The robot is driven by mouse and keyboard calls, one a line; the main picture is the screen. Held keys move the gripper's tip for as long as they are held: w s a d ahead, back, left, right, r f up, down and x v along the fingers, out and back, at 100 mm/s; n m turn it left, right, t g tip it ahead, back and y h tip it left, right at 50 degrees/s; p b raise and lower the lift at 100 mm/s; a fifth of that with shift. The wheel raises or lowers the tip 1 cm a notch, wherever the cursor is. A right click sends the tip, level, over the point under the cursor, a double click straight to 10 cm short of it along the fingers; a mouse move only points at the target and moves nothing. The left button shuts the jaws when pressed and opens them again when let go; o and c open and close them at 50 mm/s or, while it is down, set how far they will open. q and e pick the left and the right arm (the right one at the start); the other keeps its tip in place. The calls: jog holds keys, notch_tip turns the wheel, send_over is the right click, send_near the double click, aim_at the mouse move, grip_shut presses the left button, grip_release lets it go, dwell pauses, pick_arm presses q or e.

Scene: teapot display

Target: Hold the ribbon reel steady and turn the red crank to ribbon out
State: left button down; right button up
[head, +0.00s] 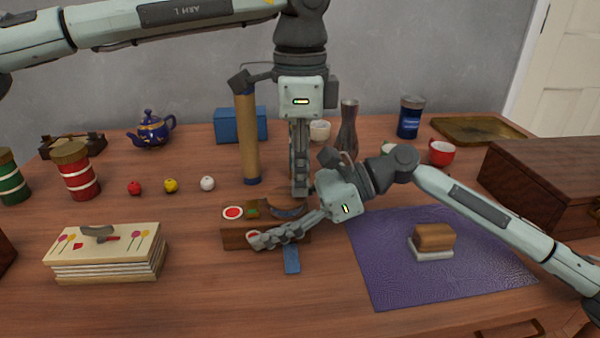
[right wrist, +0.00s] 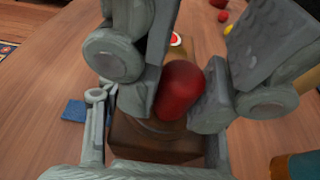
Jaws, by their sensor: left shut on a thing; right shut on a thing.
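The ribbon reel (head: 285,211) is a low brown wooden thing on the table, partly hidden by my arms. My left gripper (head: 300,192) points straight down and is shut on its top. A blue ribbon (head: 291,260) lies out flat in front of the reel; its blue end also shows in the right wrist view (right wrist: 73,110). The red crank knob (right wrist: 180,88) sits between the fingers of my right gripper (right wrist: 182,98), which is shut on it. In the head view the right gripper (head: 256,240) comes in low from the right, and its fingers mostly cover the knob.
A purple mat (head: 400,285) with a wooden-backed block (head: 434,238) is at the right. A stack of boards (head: 107,262) is at the left. A tall cardboard tube (head: 247,140) stands behind the reel.

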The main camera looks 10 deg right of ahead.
jog(key=shift+s+f, duration=0.1)
pick_arm(q)
jog(key=c, duration=1.5)
grip_release()
notch_tip(320, 180, up, 12)
pick_arm(e)
jog(key=o, duration=1.6)
jog(key=shift+c, duration=0.2)
